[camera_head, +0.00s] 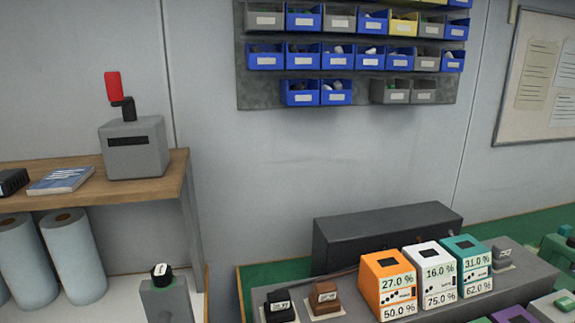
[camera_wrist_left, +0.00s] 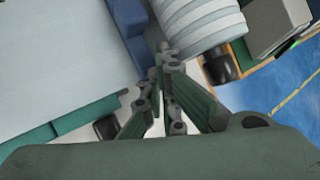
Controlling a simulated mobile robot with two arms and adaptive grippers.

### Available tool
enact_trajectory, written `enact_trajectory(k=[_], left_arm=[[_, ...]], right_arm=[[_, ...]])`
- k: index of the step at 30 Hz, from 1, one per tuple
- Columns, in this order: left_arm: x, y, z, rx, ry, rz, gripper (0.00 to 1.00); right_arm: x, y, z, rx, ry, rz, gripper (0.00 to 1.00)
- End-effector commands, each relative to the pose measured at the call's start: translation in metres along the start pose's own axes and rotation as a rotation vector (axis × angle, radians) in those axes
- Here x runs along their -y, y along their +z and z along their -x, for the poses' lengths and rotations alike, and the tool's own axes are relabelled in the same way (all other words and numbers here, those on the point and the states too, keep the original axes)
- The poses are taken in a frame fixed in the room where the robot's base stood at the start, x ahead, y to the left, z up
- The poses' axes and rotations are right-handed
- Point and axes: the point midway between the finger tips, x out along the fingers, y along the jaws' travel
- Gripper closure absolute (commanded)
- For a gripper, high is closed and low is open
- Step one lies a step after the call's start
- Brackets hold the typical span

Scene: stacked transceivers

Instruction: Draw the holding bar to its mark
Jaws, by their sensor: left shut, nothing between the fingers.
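I cannot make out a holding bar or its mark in either view. My left gripper (camera_wrist_left: 163,50) shows in the left wrist view, with its two dark green fingers together at the tips and nothing held. Its fingertips lie near the end of a ribbed white cylinder (camera_wrist_left: 200,22), and I cannot tell whether they touch it. Neither gripper shows in the head view. In the head view, an orange block (camera_head: 390,285), a white block (camera_head: 433,276) and a teal block (camera_head: 466,264) stand in a row, each with percent readings.
A dark grey box (camera_head: 385,232) stands behind the blocks on a green-topped bench. At left, a wooden shelf (camera_head: 85,185) bears a grey box with a red handle (camera_head: 136,147). A grey post with a black cap (camera_head: 166,301) stands at the bottom. Wall bins (camera_head: 300,92) hang above.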

Motion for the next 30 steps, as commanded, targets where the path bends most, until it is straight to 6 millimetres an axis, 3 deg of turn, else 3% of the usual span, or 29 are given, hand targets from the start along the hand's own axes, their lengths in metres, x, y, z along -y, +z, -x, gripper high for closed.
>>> enact_trajectory(k=[3,16,30], left_arm=[[-0.005,-0.007,-0.01,0.0,0.0,0.0,1.0],[0.003,0.008,0.006,0.0,0.0,0.0,1.0],[0.003,0.01,0.01,0.001,0.001,-0.002,1.0]], right_arm=[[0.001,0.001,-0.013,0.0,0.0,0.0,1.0],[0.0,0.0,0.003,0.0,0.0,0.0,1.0],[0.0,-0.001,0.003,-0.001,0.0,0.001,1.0]])
